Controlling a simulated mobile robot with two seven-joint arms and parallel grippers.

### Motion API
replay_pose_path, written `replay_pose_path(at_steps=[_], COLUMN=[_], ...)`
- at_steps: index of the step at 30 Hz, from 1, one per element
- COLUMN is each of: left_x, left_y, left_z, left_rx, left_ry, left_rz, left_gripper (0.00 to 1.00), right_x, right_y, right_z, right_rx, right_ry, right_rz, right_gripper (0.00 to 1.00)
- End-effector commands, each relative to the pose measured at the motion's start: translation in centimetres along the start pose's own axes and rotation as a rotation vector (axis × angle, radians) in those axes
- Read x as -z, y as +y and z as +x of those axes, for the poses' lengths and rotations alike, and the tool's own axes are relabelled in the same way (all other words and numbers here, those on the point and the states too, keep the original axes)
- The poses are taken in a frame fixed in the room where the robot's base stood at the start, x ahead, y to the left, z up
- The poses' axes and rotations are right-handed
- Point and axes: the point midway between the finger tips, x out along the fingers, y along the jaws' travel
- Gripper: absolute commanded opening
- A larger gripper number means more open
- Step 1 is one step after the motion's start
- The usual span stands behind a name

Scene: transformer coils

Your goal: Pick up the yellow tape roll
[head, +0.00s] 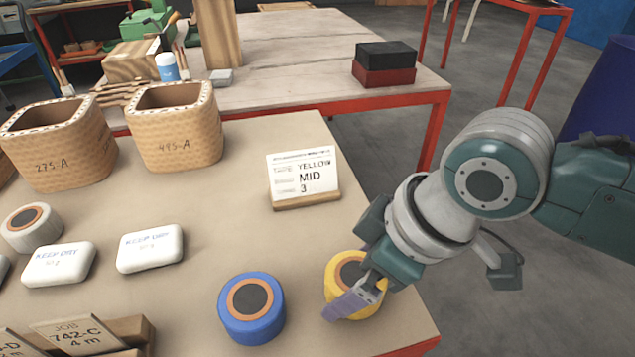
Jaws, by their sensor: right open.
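The yellow tape roll (336,273) lies flat near the right front edge of the tan-topped table (245,180). It has an orange ring and a dark centre. My right gripper (358,275) is open at the roll, with one finger across its front side and the other towards its back. The gripper hides the roll's right part, and I cannot tell whether the fingers touch it. My left gripper is not in view.
A blue tape roll (252,325) lies left of the yellow one. A card reading YELLOW MID 3 (303,175) stands behind it. Two white KEEP DRY packs (150,249) and two tan coil boxes (175,130) are further left. A wooden bench (290,60) stands behind.

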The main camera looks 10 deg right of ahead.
Motion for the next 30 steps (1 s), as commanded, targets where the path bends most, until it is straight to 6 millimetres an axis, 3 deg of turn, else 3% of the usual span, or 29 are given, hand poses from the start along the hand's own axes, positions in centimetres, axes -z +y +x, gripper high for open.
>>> replay_pose_path(at_steps=[4,24,30], left_x=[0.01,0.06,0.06], left_y=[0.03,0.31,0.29], left_z=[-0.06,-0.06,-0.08], left_rx=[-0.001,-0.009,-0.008], left_ry=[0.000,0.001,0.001], left_rz=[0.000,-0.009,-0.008], left_gripper=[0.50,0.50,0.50], right_x=[0.04,0.05,0.07], right_y=[0.00,0.01,0.01], right_z=[-0.07,-0.11,-0.14], right_rx=[0.000,0.000,0.000], right_ry=[0.001,0.001,0.001], right_rz=[-0.001,0.000,0.000], right_gripper=[1.00,0.26,0.26])
